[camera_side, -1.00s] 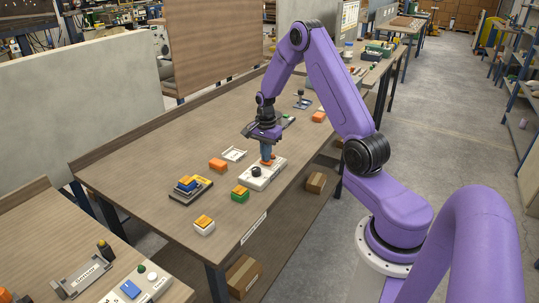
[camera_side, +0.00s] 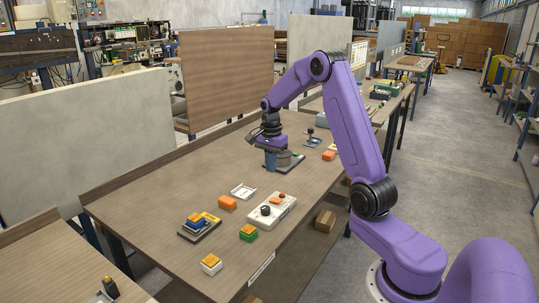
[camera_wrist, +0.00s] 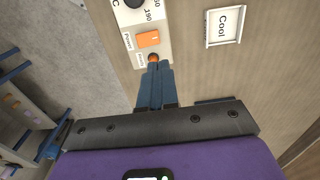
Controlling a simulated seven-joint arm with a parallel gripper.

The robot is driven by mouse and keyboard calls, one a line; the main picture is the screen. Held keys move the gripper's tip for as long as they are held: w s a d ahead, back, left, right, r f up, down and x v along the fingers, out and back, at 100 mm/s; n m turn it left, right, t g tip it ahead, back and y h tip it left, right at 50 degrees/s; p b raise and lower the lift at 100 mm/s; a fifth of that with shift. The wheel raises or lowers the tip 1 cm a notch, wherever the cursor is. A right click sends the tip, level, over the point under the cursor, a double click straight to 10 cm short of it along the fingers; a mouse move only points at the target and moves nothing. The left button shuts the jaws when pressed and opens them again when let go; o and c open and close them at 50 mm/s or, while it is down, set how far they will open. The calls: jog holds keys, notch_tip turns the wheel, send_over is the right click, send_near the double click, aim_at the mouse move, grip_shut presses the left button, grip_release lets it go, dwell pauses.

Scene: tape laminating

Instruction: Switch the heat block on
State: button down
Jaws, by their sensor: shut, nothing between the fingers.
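The white control box (camera_side: 285,211) stands near the table's front edge, with a black dial (camera_side: 266,210) and an orange switch (camera_side: 281,195). In the wrist view, the orange switch (camera_wrist: 148,39) carries a "Power" label, and a small round orange lamp or button (camera_wrist: 153,58) sits beside it. Which way the switch is set is unclear. My gripper (camera_side: 270,165) is shut and empty, behind the box and apart from it. In the wrist view, its blue fingertips (camera_wrist: 155,66) appear just below the round orange part. A low grey block (camera_side: 290,163) is partly hidden beside my gripper.
Green-and-orange (camera_side: 248,232) and white-and-orange (camera_side: 211,264) blocks lie nearer. A stacked fixture (camera_side: 199,227) is at left. The table behind the tray is clear.

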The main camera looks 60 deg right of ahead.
jog(key=r, duration=0.3)
jog(key=shift+w+r, duration=0.3)
jog(key=shift+r, duration=0.05)
jog(key=s+a+r+n, duration=0.1)
jog(key=s+a+n, duration=0.3)
jog(key=a+n, duration=0.5)
jog(key=s+a+r+n, duration=0.2)
jog(key=s+a+n, duration=0.25)
jog(key=a, duration=0.85)
jog(key=s+a+n, duration=0.3)
jog(key=s+n, duration=0.5)
jog(key=s, duration=0.3)
jog(key=s+a+f+n, duration=0.1)
jog(key=s+a+n, duration=0.2)
jog(key=s+n, duration=0.6)
jog(key=s, duration=0.3)
jog(key=shift+s+f, duration=0.2)
jog(key=shift+f, duration=0.05)
